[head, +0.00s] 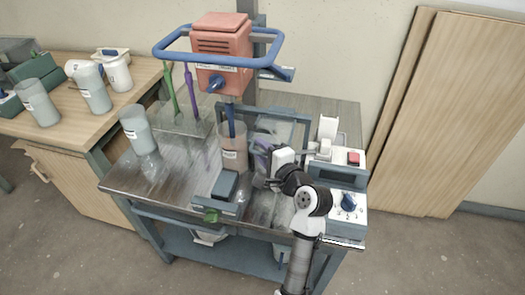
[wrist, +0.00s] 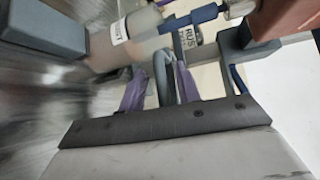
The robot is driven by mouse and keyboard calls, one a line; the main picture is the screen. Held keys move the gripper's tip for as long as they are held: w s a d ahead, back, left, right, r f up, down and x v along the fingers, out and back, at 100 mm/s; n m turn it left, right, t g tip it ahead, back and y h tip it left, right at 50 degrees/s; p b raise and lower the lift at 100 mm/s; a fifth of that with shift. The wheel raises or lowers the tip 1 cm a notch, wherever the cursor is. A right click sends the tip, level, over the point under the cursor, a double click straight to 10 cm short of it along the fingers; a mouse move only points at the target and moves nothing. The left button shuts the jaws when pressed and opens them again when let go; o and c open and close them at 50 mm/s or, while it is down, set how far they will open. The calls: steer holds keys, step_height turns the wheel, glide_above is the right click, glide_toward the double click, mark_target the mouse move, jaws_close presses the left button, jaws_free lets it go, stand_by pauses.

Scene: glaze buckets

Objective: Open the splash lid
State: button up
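The splash lid (head: 284,128) appears to be the clear panel with a dark blue-grey frame beside the glaze bucket (head: 233,150), under the red mixer head (head: 222,50). My gripper (head: 263,150) reaches in from the right, close to the bucket and lid. In the wrist view, my gripper's two purple fingers (wrist: 160,85) stand either side of a curved blue-grey bar (wrist: 162,75), which looks like a handle. A gap shows on the left of the bar; the right finger overlaps it in view. The bucket (wrist: 125,45) lies beyond the fingers. The lid's hinge is not clear.
A control box (head: 347,203) with a red button and blue knob stands right of my arm. A dark block (head: 225,186) sits at the table's front. A loose cup (head: 137,130) stands left. The blue loop bar (head: 218,62) surrounds the mixer head.

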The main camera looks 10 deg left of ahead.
steer(key=shift+d+r, duration=0.1)
steer(key=shift+d, duration=0.05)
steer(key=b+v, duration=0.2)
steer(key=v, duration=1.1)
steer(key=shift+s, duration=0.3)
steer(key=shift+d, duration=0.15)
